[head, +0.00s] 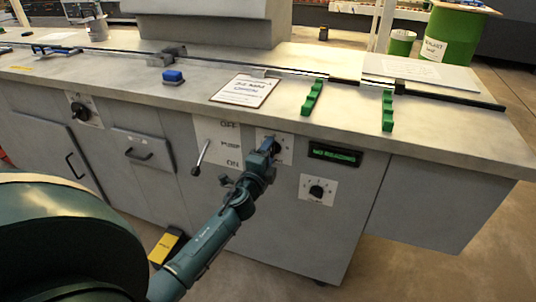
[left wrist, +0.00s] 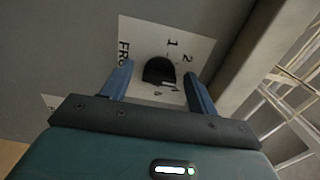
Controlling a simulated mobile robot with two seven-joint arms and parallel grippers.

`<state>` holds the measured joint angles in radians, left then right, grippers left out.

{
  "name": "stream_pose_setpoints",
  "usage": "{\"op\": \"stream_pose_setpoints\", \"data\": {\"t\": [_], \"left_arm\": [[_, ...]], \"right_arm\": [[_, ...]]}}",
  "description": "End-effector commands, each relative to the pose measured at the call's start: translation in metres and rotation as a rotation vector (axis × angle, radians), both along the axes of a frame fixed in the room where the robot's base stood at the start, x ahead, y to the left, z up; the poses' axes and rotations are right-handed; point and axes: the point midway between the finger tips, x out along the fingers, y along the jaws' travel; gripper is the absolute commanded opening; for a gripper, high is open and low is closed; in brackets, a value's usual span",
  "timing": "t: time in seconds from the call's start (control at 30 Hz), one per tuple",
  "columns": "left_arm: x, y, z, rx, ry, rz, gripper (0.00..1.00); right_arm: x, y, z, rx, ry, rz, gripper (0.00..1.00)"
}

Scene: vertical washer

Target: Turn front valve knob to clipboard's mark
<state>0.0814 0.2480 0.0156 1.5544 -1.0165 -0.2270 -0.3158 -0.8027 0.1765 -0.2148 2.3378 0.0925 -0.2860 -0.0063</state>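The front valve knob (left wrist: 159,70) is black and sits on a white plate (left wrist: 190,49) with "FRO", 1 and 2 readable in the left wrist view. My left gripper (left wrist: 157,80) is open, one blue finger on each side of the knob, with gaps visible. In the head view, my left gripper (head: 269,149) is at the knob's plate (head: 286,147) on the cabinet front and hides most of the knob. The clipboard (head: 245,91) lies on the worktop above; its writing is too small to read surely. My right gripper is not in view.
A lower knob (head: 317,190) and a green-lit display (head: 335,154) are to the right. A lever (head: 200,157) on an ON/OFF panel is to the left. A yellow-topped pedal (head: 165,247) is on the floor.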

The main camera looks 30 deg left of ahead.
Motion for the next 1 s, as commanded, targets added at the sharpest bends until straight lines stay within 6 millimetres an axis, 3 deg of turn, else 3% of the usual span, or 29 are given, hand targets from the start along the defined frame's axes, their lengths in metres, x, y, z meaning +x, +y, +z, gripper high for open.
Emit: {"op": "stream_pose_setpoints", "data": {"t": [0.37,0.8,1.0], "left_arm": [[-0.01,-0.002,-0.001,-0.001,0.001,0.0,0.6],[-0.098,-0.024,-0.002,-0.002,0.003,0.0,0.6],[-0.122,-0.029,-0.001,-0.002,0.001,0.002,0.6]], "right_arm": [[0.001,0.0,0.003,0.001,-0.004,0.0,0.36],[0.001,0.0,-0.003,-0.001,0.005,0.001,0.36],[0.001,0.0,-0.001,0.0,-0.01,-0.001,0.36]]}}
